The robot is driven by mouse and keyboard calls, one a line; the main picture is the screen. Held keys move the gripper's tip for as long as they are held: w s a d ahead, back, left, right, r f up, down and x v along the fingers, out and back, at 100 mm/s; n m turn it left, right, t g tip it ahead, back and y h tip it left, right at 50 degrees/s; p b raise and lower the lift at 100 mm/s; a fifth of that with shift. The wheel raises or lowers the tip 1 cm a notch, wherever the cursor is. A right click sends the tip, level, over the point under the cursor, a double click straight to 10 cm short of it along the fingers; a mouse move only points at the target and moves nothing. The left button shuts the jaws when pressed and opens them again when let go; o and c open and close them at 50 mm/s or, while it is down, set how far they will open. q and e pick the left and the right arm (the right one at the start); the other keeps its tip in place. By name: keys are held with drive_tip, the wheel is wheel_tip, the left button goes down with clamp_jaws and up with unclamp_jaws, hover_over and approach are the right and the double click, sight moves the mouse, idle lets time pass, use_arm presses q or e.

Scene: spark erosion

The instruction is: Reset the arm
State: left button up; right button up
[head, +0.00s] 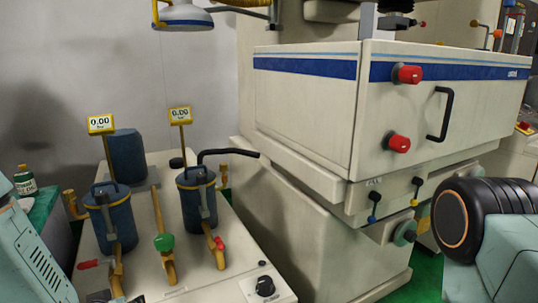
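Part of my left arm (28,262), pale teal with dark vent slots, shows at the lower left edge. Part of my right arm (510,262), pale teal with a thick black ribbed joint (480,215), shows at the lower right in front of the machine. Neither gripper shows in the head view, so I cannot see whether they hold anything.
A large cream machine (300,115) with red knobs (398,143) and a black handle (443,114) fills the right. A cream unit (200,270) with blue canisters (197,208), yellow pipes and gauges reading 0.00 stands left of it.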

use_arm(q)
drive_tip(key=s+d+f+m+g+b, duration=0.1)
drive_tip(key=s+d+f+g+b, duration=0.1)
drive_tip(key=s+f, duration=0.5)
drive_tip(key=s+d+f+m+g+h+b, duration=0.1)
drive_tip(key=s+d+f+g, duration=0.3)
drive_tip(key=s, duration=1)
drive_tip(key=s+d+f+m+g+h+b, duration=0.1)
drive_tip(key=s+d+f+m+g+b, duration=0.1)
drive_tip(key=s+f, duration=0.8)
drive_tip(key=shift+s+d+f+g+b, duration=0.15)
drive_tip(key=shift+d+f+g+b, duration=0.45)
drive_tip(key=shift+d+g+b, duration=0.45)
drive_tip(key=shift+d, duration=0.15)
